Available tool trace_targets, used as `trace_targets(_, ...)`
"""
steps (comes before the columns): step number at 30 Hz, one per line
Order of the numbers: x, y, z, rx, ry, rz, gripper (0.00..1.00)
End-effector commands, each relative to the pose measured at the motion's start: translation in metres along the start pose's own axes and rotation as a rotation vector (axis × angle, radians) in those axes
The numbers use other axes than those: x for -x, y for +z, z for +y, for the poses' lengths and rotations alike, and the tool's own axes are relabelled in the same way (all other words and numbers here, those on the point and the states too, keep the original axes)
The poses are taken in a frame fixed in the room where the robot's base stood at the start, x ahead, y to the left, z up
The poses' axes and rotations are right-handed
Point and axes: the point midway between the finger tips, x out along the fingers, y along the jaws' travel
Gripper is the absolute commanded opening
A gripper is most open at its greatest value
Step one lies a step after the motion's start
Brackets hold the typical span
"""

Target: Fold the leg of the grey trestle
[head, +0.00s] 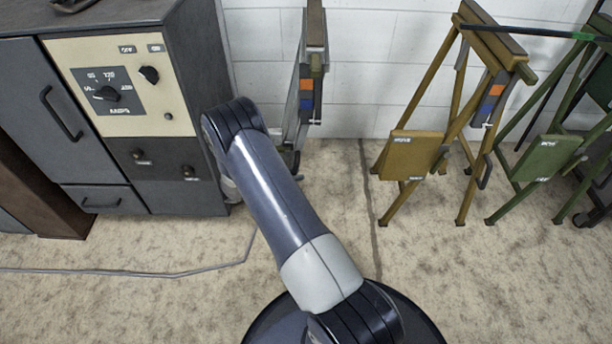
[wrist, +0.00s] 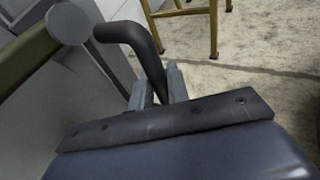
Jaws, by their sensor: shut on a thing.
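The grey trestle (head: 303,70) stands by the white wall, just right of the cabinet, seen narrow and nearly edge-on. It has an orange and a blue patch on its side. My arm hides its lower left part. My gripper (wrist: 163,84) is shut on a dark bent handle (wrist: 148,42) in the wrist view. The handle joins a round grey joint (wrist: 68,22), beside an olive bar (wrist: 28,62) and a grey panel.
A grey cabinet (head: 182,75) with a dial panel stands close on the left. A yellow trestle (head: 437,105) and a green trestle (head: 548,155) stand open at the right. A cable (head: 130,272) lies on the floor. The floor (head: 345,215) between the grey and yellow trestles is clear.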

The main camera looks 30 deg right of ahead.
Motion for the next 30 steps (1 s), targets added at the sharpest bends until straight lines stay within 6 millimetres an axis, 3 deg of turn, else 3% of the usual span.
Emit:
trace_targets(7,0.005,0.000,0.006,-0.007,0.016,0.006,0.00)
trace_targets(8,0.006,0.000,0.006,-0.007,0.016,0.006,0.17)
trace_targets(15,0.004,0.000,0.005,-0.006,0.014,0.005,0.36)
trace_targets(23,0.005,0.000,0.004,-0.004,0.010,0.003,0.36)
trace_targets(30,0.038,0.002,0.004,-0.002,0.015,0.004,0.36)
